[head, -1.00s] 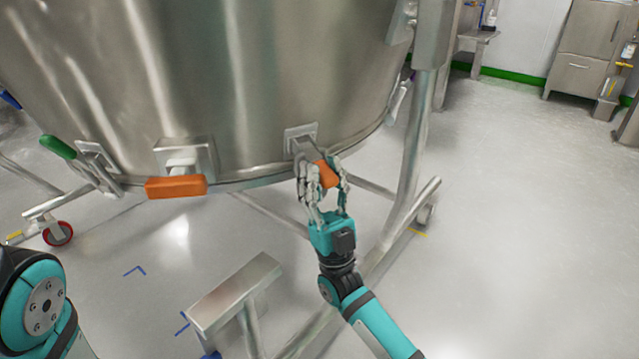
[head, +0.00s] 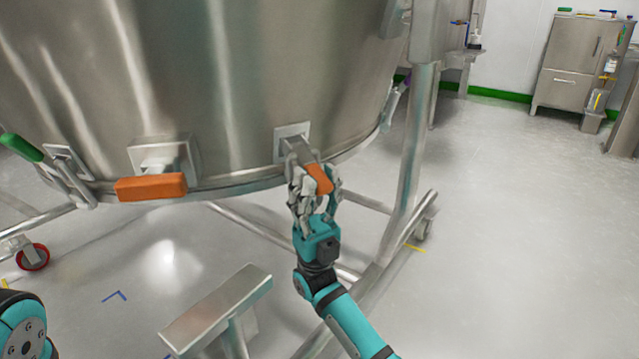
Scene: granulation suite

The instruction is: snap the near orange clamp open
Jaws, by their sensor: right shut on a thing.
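Two orange-handled clamps sit on the lower rim of a large steel vessel (head: 235,90). The right orange clamp handle (head: 319,178) is between the fingers of my right gripper (head: 316,190), which is shut on it. Its steel bracket (head: 293,140) is fixed to the vessel wall above. The fingers hide part of this clamp. The left orange clamp handle (head: 151,187) lies level under its own bracket, with nothing touching it. Only a piece of my left arm shows at the lower left; its gripper is out of view.
A green-handled clamp (head: 22,147) is on the rim at the far left. A steel step or foot bar (head: 215,308) stands in front, below the vessel. Frame legs (head: 408,180) and a red caster (head: 33,257) stand around it. The floor at right is clear.

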